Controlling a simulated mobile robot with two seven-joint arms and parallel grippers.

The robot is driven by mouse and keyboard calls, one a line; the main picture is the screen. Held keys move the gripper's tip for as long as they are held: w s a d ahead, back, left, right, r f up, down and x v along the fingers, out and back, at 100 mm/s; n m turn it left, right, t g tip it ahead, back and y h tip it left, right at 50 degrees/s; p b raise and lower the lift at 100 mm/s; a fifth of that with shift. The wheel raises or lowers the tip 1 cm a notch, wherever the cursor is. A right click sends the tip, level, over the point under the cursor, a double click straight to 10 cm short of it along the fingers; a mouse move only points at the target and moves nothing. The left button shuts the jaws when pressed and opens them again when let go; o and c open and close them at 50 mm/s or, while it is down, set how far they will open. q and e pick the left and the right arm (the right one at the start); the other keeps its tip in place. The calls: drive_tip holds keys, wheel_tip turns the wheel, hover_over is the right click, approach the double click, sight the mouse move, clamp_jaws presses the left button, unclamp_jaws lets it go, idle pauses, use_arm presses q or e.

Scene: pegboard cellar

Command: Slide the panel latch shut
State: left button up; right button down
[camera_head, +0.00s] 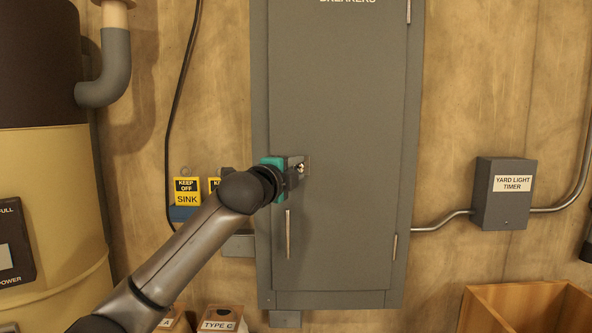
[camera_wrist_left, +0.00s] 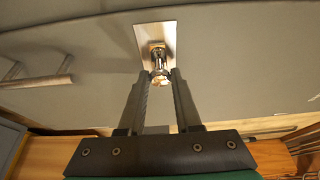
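The grey breaker panel (camera_head: 345,115) hangs on the wall with its door closed in its frame. The latch is a small metal plate with a shiny knob (camera_head: 300,168) at the door's left side. My left gripper (camera_head: 297,170) is at this latch, seen mostly from behind. In the left wrist view the latch plate (camera_wrist_left: 143,36) stands beyond the fingertips. The bolt's exact position is hidden. My right gripper is not in view.
A vertical bar handle (camera_head: 288,235) sits below the latch and also shows in the left wrist view (camera_wrist_left: 35,82). A yard light timer box (camera_head: 505,193) with conduit is to the right. A wooden crate (camera_head: 527,300) is at lower right. A tan tank (camera_head: 50,170) stands at left.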

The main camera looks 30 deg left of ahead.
use_arm(q)
clamp_jaws()
idle(0.9)
